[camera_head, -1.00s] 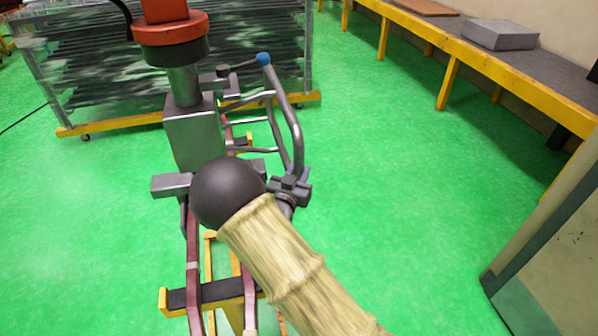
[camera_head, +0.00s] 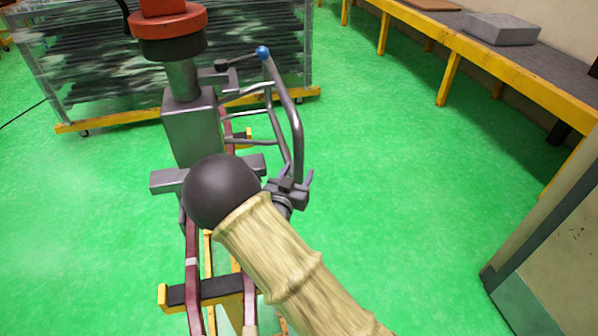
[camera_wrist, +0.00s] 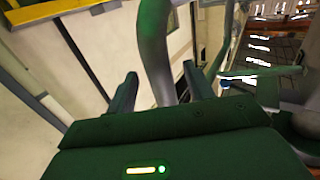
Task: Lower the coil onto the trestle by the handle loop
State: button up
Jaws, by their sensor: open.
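The coil (camera_head: 192,254) is a pair of long dark red bars running lengthwise under the grey lifting head (camera_head: 190,130). The trestle (camera_head: 232,288) is yellow with black-topped crossbars; the coil bars cross its near crossbar, but I cannot tell whether they bear on it. The handle loop (camera_head: 294,125) is a bent grey tube with a blue knob, on the right of the lifting head. My gripper (camera_head: 300,178) is open at the lower end of the loop. In the wrist view the grey tube (camera_wrist: 155,50) passes between my gripper's spread fingers (camera_wrist: 160,92).
A red-collared hoist (camera_head: 170,35) stands above the lifting head. A metal rack (camera_head: 90,70) on a yellow base is behind. A long yellow-legged bench (camera_head: 480,65) runs along the right wall, and a grey cabinet (camera_head: 560,250) stands at right. Green floor between is clear.

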jog(key=b+v, duration=0.2)
jog(key=v, duration=1.3)
jog(key=shift+s+b, duration=0.3)
jog(key=shift+s, duration=0.05)
jog(key=w+d+g+y+p, duration=0.3)
jog(key=w+d+g+y, duration=0.15)
jog(key=d+g, duration=0.3)
jog(key=s+d+r+n+g+p, duration=0.1)
jog(key=s+d+r+g, duration=0.1)
jog(key=s+d, duration=0.5)
jog(key=s+d+r+n+g+y+p, duration=0.1)
jog(key=s+d+r+n+g, duration=0.1)
jog(key=s+d+g, duration=0.3)
jog(key=s+d+r, duration=0.1)
jog(key=s+d, duration=0.1)
jog(key=s, duration=0.1)
jog(key=shift+d+n, duration=0.3)
jog(key=shift+d, duration=0.05)
jog(key=c, duration=0.3)
jog(key=shift+a, duration=0.1)
jog(key=shift+c, duration=0.2)
